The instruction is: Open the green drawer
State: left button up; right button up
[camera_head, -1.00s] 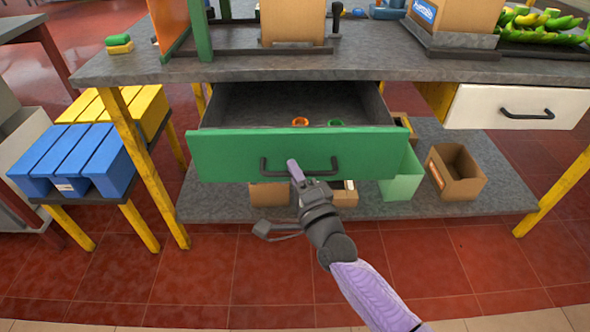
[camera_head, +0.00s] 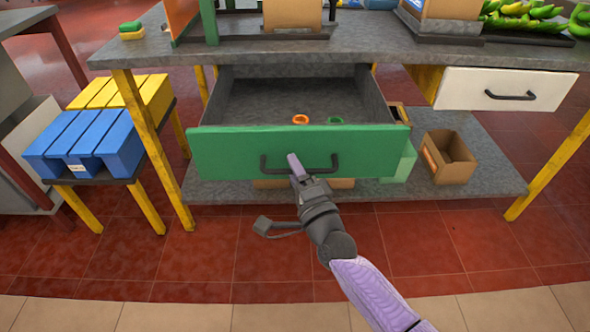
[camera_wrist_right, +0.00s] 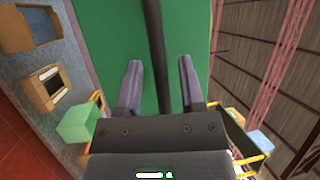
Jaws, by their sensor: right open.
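The green drawer (camera_head: 230,152) is pulled out from under the grey workbench. Its grey interior shows, with an orange ring (camera_head: 300,119) and a green ring (camera_head: 335,120) inside. A black bar handle (camera_head: 325,165) is on its front. In the right wrist view, the open fingers of my right gripper (camera_wrist_right: 160,85) stand on either side of the handle bar (camera_wrist_right: 158,50), with gaps to both fingers. My left gripper is not in view.
A closed white drawer (camera_head: 470,88) is at the right under the bench. Blue bins (camera_head: 85,145) and yellow bins stand on a stand at the left. A cardboard box (camera_head: 448,158) sits on the lower shelf (camera_head: 490,180). Red tiled floor in front is clear.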

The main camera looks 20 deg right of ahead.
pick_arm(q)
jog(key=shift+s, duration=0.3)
pick_arm(e)
jog(key=shift+s, duration=0.25)
pick_arm(q)
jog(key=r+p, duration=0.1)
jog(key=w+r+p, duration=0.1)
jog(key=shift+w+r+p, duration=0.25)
jog(key=shift+p, duration=0.15)
pick_arm(e)
jog(key=v, duration=0.9)
jog(key=shift+s, duration=0.2)
jog(key=shift+f, duration=0.1)
